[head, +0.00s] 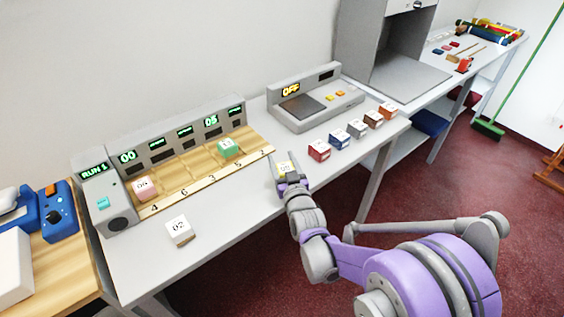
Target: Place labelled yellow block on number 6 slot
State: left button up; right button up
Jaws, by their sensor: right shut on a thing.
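My right gripper (282,168) is shut on a small yellow block (285,166) with a pale label on top. It holds the block near the right end of the slot rack, over the grey counter; I cannot tell its height above the counter. The label's text is too small to read surely. The number 6 slot (173,174) is the second from the left in the wooden rack and is empty. A pink labelled block (145,188) sits in the number 4 slot. A green labelled block (228,148) sits farther right in the rack. My left gripper is not in view.
Several labelled blocks, including a red one (319,150), line the right edge. A grey device (316,97) reading OFF stands behind them. The counter's front middle is clear.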

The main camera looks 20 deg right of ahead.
jog(key=shift+f, duration=0.2)
jog(key=o, duration=1.4)
jog(key=shift+c, duration=0.2)
jog(key=shift+r, duration=0.1)
